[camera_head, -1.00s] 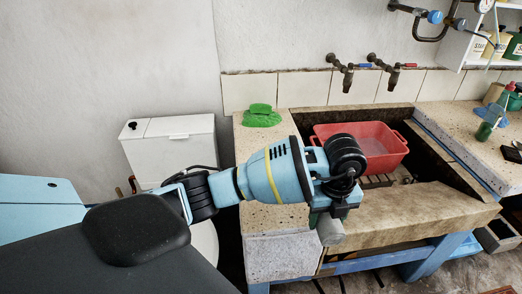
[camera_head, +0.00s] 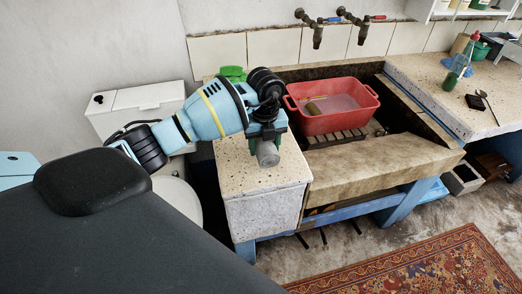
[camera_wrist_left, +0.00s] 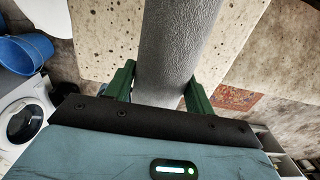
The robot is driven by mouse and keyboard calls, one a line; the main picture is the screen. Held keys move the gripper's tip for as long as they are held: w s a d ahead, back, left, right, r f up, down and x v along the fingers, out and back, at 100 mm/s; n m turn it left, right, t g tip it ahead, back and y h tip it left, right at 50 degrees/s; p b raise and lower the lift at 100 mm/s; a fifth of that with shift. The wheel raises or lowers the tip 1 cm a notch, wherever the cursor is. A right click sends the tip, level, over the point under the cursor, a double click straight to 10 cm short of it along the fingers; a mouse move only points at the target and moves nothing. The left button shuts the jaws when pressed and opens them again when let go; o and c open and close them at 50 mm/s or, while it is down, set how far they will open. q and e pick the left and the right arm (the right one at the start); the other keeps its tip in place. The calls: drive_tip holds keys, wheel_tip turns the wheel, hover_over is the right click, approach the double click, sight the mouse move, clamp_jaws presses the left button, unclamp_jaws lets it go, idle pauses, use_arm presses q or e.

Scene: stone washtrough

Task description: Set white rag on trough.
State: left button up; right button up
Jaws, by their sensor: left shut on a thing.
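In the head view the roll's end (camera_head: 268,154) points down below my left gripper (camera_head: 267,133), over the speckled left ledge of the stone trough (camera_head: 245,172). Whether the roll touches the ledge cannot be told. My arm hides part of the ledge. My right gripper is not in view.
A red basin (camera_head: 335,121) with water and a small object stands in the trough. A green cloth (camera_head: 233,73) lies at the ledge's back. Two taps (camera_head: 318,36) jut from the wall. The right counter holds a bottle (camera_head: 452,77). The ledge's front is clear.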

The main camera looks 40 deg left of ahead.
sight(261, 139)
use_arm(q)
drive_tip(key=shift+a, duration=0.3)
drive_tip(key=f, duration=0.3)
drive_tip(key=shift+w+a, duration=0.1)
drive_tip(key=shift+a, duration=0.3)
drive_tip(key=shift+w+f, duration=0.1)
drive_tip(key=shift+f, duration=0.2)
drive_tip(key=shift+f, duration=0.1)
drive_tip(key=o, duration=1.1)
wheel_tip(261, 139, up, 12)
drive_tip(key=shift+r+p, duration=0.1)
drive_tip(key=shift+p, duration=0.25)
drive_tip(key=shift+d, duration=0.1)
